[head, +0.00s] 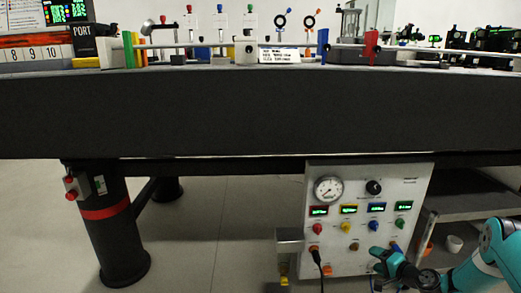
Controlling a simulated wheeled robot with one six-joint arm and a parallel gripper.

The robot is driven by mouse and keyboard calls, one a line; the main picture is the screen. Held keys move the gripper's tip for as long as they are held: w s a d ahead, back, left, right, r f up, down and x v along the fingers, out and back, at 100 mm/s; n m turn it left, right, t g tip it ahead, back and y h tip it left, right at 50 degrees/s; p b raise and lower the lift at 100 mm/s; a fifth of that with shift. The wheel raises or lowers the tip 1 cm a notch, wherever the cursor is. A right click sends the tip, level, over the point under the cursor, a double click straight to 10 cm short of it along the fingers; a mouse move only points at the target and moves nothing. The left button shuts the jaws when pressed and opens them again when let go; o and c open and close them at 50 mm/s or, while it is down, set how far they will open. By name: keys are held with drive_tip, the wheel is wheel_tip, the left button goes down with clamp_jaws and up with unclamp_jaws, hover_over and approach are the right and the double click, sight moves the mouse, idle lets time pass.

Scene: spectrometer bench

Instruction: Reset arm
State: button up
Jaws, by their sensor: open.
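My arm, teal with dark joints, reaches in from the lower right corner in the head view. My gripper (381,284) shows only in part as a dark shape at the bottom edge, below the teal wrist. It is open, and I see nothing held in it. It is in front of the lower right part of a white control panel (332,250) under the bench. The panel carries a round gauge (328,189), a black knob (374,187), several small green displays and coloured knobs. A black cable (319,262) hangs from the panel.
The dark optical bench (230,110) spans the view above, with posts, rails and instruments on top. A black leg (113,235) with a red band stands at left. A grey shelf (475,206) with a small white cup (454,243) is at right. Floor at centre left is clear.

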drive_tip(key=s+a+r+n+g, duration=0.25)
drive_tip(key=a+r, duration=0.25)
drive_tip(key=r, duration=0.4)
drive_tip(key=s+a+r+n+g, duration=0.2)
drive_tip(key=a+r+n+g, duration=0.2)
drive_tip(key=r, duration=0.5)
drive_tip(key=s+a+r+n+g+h, duration=0.15)
drive_tip(key=s+r, duration=0.25)
drive_tip(key=s, duration=0.4)
drive_tip(key=s+r+n+g+h, duration=0.15)
drive_tip(key=s+r, duration=0.25)
drive_tip(key=s, duration=0.4)
drive_tip(key=s+a+r+n+g+h, duration=0.15)
drive_tip(key=s+r, duration=0.25)
drive_tip(key=s, duration=0.4)
drive_tip(key=s+a+r+n+g+y+p, duration=0.1)
drive_tip(key=s+a+r+n+y+p, duration=0.4)
drive_tip(key=s+a+r, duration=0.7)
wheel_tip(320, 180, up, 38)
drive_tip(key=a+n+h+p, duration=0.1)
drive_tip(key=h+p, duration=0.1)
drive_tip(key=p, duration=3.4)
drive_tip(key=shift+f+g, duration=0.15)
drive_tip(key=shift+g, duration=0.25)
